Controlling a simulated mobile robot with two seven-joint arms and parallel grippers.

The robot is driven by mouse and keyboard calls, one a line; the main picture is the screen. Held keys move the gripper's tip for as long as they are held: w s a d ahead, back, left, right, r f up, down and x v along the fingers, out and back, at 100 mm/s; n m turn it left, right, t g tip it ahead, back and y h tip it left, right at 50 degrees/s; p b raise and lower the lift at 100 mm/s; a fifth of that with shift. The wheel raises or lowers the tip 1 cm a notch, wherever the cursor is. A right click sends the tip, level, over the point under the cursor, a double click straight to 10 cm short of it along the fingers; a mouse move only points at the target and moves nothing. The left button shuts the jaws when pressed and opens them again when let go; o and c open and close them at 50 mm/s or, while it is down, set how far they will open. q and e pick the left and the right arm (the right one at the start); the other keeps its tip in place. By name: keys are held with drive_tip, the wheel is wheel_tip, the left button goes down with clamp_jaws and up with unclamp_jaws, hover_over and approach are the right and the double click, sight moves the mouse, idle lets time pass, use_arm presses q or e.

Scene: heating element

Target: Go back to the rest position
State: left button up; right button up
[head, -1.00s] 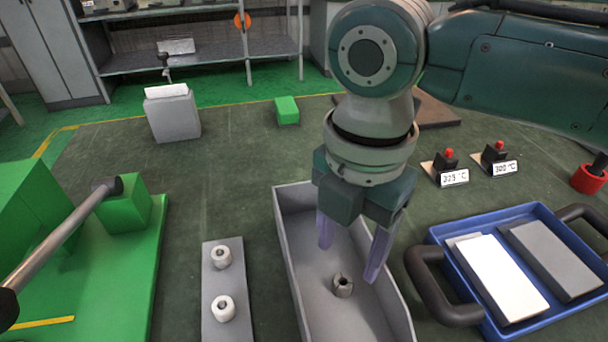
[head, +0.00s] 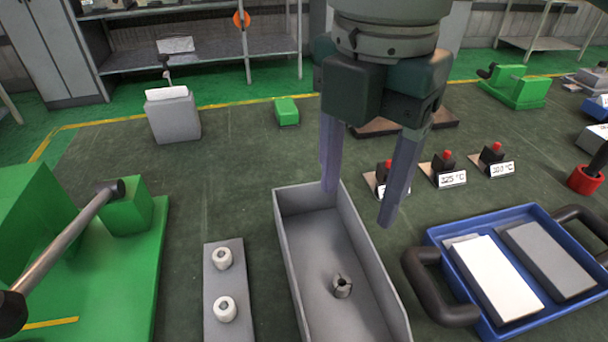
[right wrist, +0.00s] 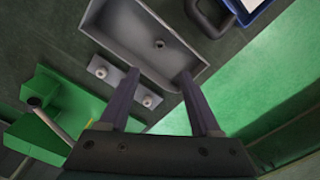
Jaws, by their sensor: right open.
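My right gripper (head: 360,190) hangs above the far end of the grey bin (head: 293,255), open and empty. Its two purple fingers point down with a clear gap between them. A small metal collet-like part (head: 342,287) lies on the bin floor, apart from the fingers. In the right wrist view the open fingers (right wrist: 158,100) show with the grey bin (right wrist: 125,45) and the small part (right wrist: 159,44) beyond them. My left gripper is not in view.
A grey plate (head: 228,275) with two white rings stands left of the bin. A blue tray (head: 435,240) with black handles and two slabs is at right. Red-button stands with temperature labels (head: 448,170) sit behind it. A green machine with a lever (head: 75,245) is at left.

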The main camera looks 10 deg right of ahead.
drive_tip(key=shift+a, duration=0.1)
drive_tip(key=s+a+f+m+t+y+p, duration=0.2)
drive_tip(key=s+a+m+y+p, duration=0.2)
drive_tip(key=s+m, duration=0.55)
drive_tip(key=s+d+m+t+h+p, duration=0.2)
drive_tip(key=s+d+m+h, duration=0.35)
drive_tip(key=d+m, duration=0.75)
wheel_tip(320, 180, up, 39)
drive_tip(key=s+y+p, duration=0.1)
drive_tip(key=p, duration=3.7)
drive_tip(key=shift+s+a+m+y, duration=0.15)
drive_tip(key=shift+a+m+y, duration=0.2)
drive_tip(key=shift+f, duration=0.15)
